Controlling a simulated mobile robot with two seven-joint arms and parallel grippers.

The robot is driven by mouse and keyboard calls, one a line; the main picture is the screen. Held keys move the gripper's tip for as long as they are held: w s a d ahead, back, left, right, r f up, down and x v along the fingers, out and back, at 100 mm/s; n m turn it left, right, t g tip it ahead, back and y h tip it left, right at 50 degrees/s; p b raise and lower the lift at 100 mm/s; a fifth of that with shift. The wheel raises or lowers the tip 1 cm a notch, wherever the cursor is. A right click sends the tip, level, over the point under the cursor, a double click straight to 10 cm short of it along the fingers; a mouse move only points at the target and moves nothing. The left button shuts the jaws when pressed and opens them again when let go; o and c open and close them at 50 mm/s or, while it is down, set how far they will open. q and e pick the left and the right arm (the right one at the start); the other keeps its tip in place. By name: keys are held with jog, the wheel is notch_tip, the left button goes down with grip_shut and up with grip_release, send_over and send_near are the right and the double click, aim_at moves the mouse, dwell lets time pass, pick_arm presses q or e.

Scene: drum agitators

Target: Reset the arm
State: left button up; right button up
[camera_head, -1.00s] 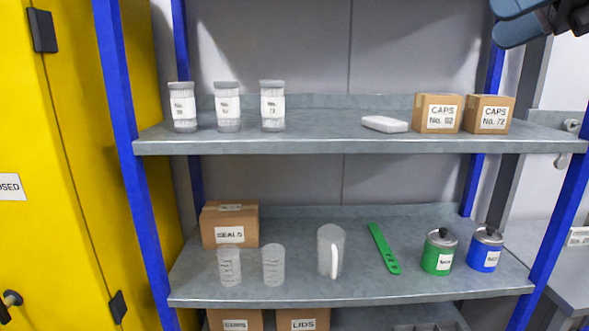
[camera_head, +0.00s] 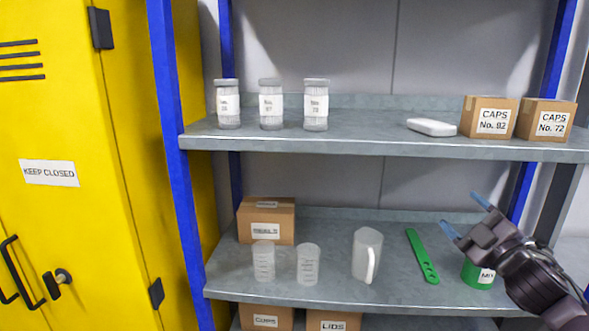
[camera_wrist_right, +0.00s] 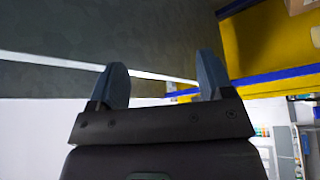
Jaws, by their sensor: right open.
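My right gripper (camera_head: 464,217) comes in from the lower right in the head view, in front of the lower shelf. Its two blue fingers are apart and nothing is between them. In the right wrist view the gripper (camera_wrist_right: 163,85) also shows open and empty. My left gripper is in neither view.
A blue-post rack has an upper shelf (camera_head: 360,141) with jars (camera_head: 316,106) and CAPS boxes (camera_head: 489,117). The lower shelf (camera_head: 330,292) carries cups (camera_head: 308,264), a pitcher (camera_head: 367,255), a green scoop (camera_head: 422,256) and a box (camera_head: 266,220). A yellow cabinet (camera_head: 60,120) stands left.

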jog(key=s+a+f+m+g+h, duration=0.1)
jog(key=s+f+m+g+h, duration=0.3)
jog(key=f, duration=0.8)
jog(key=s+a+f+m+h, duration=0.1)
jog(key=s+f+m, duration=0.45)
jog(key=f, duration=0.75)
jog(key=s+a+f+m+g+h, duration=0.1)
jog(key=s+f+m+g, duration=0.1)
jog(key=s+f, duration=0.5)
jog(key=s+a+f+m+g, duration=0.2)
jog(key=s+f, duration=0.6)
jog(key=s, duration=0.3)
jog(key=shift+a+m+h, duration=0.3)
jog(key=shift+m+h, duration=0.05)
jog(key=shift+h, duration=0.05)
jog(key=shift+s, duration=0.1)
